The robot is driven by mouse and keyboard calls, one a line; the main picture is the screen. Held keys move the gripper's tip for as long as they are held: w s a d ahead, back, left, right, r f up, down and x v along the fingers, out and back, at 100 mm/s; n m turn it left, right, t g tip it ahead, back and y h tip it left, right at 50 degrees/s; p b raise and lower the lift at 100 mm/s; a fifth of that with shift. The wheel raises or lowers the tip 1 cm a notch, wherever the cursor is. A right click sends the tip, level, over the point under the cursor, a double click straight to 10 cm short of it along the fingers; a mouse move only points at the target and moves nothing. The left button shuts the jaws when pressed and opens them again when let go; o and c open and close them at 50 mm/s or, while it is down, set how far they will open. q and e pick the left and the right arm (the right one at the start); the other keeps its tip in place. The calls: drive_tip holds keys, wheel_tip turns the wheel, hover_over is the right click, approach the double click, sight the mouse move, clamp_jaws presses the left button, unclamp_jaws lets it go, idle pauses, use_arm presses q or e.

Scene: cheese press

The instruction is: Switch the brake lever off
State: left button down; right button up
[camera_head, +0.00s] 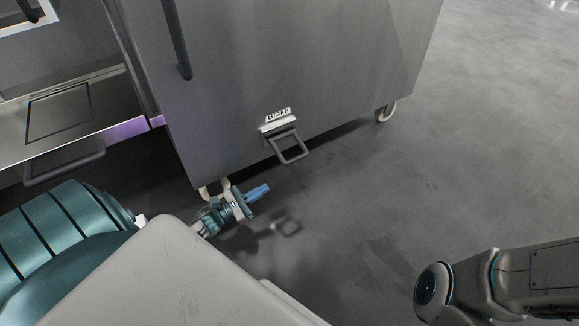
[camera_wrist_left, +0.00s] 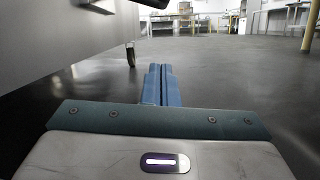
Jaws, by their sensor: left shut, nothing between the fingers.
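The brake lever (camera_head: 290,147) is a dark rectangular loop sticking out from the lower front of a grey metal cabinet. A small plate labelled "Brake" (camera_head: 278,116) sits just above it. My left gripper (camera_head: 260,191) has blue fingers pressed together with nothing between them. It is low, below and left of the lever and apart from it. The closed fingers also show in the left wrist view (camera_wrist_left: 157,84), pointing along the cabinet front over the floor. No right gripper fingers show; only part of my right arm is at the lower right of the head view.
The grey cabinet (camera_head: 330,60) stands on casters, one at its right corner (camera_head: 386,113) and one near my left gripper. A vertical dark handle (camera_head: 177,40) is on its front. Another dark handle (camera_head: 64,165) is at left. Open floor (camera_head: 480,150) lies to the right.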

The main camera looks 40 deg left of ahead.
use_arm(q)
drive_tip(key=shift+w, duration=0.1)
drive_tip(key=w+d+r+b, duration=0.4)
drive_tip(key=w+r, duration=0.2)
drive_tip(key=w, duration=0.2)
drive_tip(key=shift+w+d+r, duration=0.15)
drive_tip(key=shift+w+d, duration=0.05)
drive_tip(key=shift+d, duration=0.05)
idle(0.4)
drive_tip(key=shift+d+r+n+p, duration=0.15)
drive_tip(key=shift+r+n+p, duration=0.15)
drive_tip(key=shift+n, duration=0.2)
